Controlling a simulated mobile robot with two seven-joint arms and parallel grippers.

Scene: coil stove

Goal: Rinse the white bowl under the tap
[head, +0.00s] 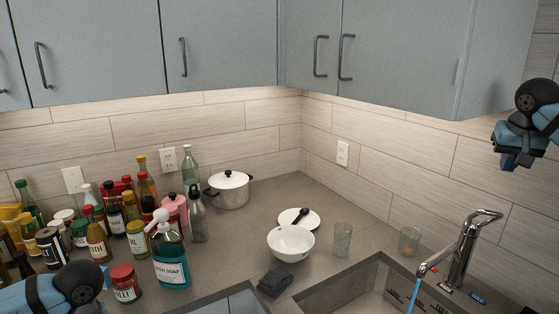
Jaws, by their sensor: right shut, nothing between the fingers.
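The white bowl (291,244) stands upright on the counter, left of the sink (345,282) and near its back edge. The metal tap (465,248) stands at the right, behind the sink. A blue stream of water (414,293) runs down from its spout, well to the right of the bowl. My right gripper (517,163) is high at the right edge, above the tap and far from the bowl. It is shut and empty. Part of my left arm shows at the lower left, but its gripper fingers are out of view.
A white plate with a dark spoon (299,219) lies behind the bowl, and a dark cloth (275,283) lies in front. Glasses (342,240) stand at its right. A soap bottle (171,262), a white pot (229,190) and several jars crowd the left counter. Cupboards (222,45) hang above.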

